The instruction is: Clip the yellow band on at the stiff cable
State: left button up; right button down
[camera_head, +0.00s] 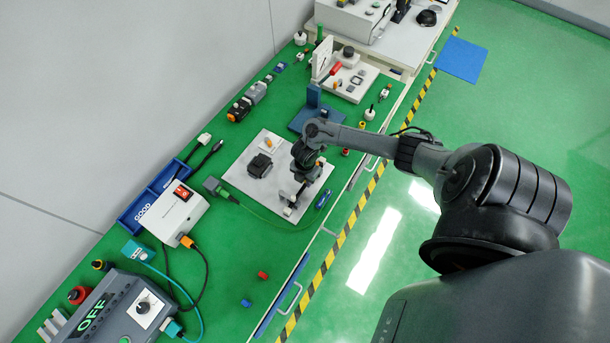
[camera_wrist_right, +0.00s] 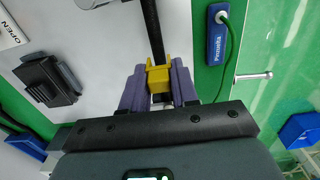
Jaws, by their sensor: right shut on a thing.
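In the right wrist view, the yellow band (camera_wrist_right: 158,78) sits between the purple fingers of my right gripper (camera_wrist_right: 157,88), which is shut on it. The black stiff cable (camera_wrist_right: 152,28) comes down from the top edge and meets the band. Whether the band wraps fully around the cable or only touches it, I cannot tell. My left gripper is not in view.
A black block (camera_head: 260,165) sits on the board left of my gripper. A blue device (camera_head: 323,199) with a green cable lies close on the right. A blue stand (camera_head: 312,105) rises behind. The green bench is clear in front of the board, except for small red and blue pieces.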

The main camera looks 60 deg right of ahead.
jog(key=shift+f+b, duration=0.35)
jog(key=shift+f, duration=0.25)
jog(key=shift+f+b, duration=0.55)
jog(key=shift+f, duration=0.15)
jog(key=c, duration=0.8)
grip_release()
jog(key=shift+r, duration=0.1)
notch_tip(320, 180, up, 11)
jog(key=shift+f+p, duration=0.15)
jog(key=shift+p, duration=1.05)
